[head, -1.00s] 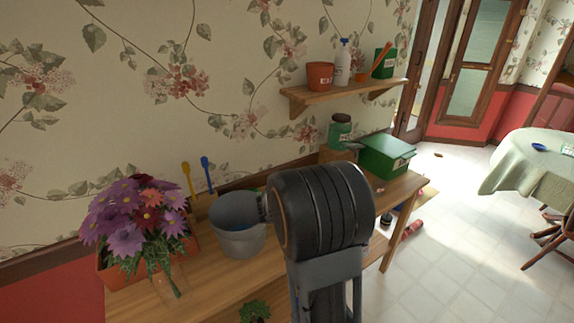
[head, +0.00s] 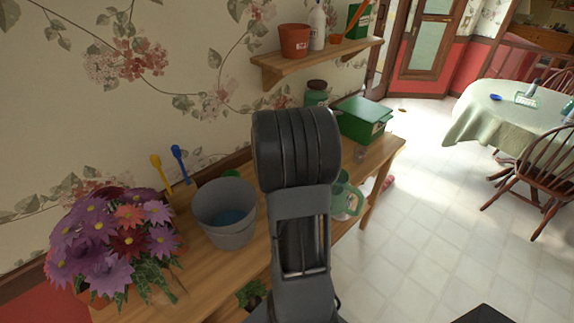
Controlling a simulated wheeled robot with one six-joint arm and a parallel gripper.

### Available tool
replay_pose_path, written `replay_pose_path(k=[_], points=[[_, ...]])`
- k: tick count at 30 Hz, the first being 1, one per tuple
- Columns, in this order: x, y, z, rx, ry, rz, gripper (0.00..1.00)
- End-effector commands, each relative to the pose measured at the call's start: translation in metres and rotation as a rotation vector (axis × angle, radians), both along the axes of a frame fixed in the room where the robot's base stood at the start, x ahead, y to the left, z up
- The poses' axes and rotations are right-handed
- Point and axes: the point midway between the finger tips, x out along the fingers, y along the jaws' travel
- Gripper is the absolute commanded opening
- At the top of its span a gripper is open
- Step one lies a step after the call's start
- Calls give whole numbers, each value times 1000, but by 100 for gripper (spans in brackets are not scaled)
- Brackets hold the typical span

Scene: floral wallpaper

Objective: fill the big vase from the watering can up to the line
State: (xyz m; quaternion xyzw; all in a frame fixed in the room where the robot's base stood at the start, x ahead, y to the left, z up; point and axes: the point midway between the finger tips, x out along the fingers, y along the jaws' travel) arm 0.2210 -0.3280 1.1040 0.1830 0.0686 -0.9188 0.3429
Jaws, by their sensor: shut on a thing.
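No fill line can be made out.
Purple flowers (head: 105,243) stand at the table's left, with yellow (head: 158,168) and blue (head: 180,160) tools behind. A green box (head: 362,120) and a jar (head: 316,93) are at the far end. A wall shelf (head: 320,62) hangs above. A leafy plant (head: 251,293) is low in front.

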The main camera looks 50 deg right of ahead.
Motion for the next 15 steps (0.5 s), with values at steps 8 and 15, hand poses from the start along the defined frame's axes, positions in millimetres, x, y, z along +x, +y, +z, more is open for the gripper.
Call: replay_pose_path(k=[8,15], points=[[-1,0,-25,-2,0,-2,18],[0,0,-43,-2,0,-1,18]])
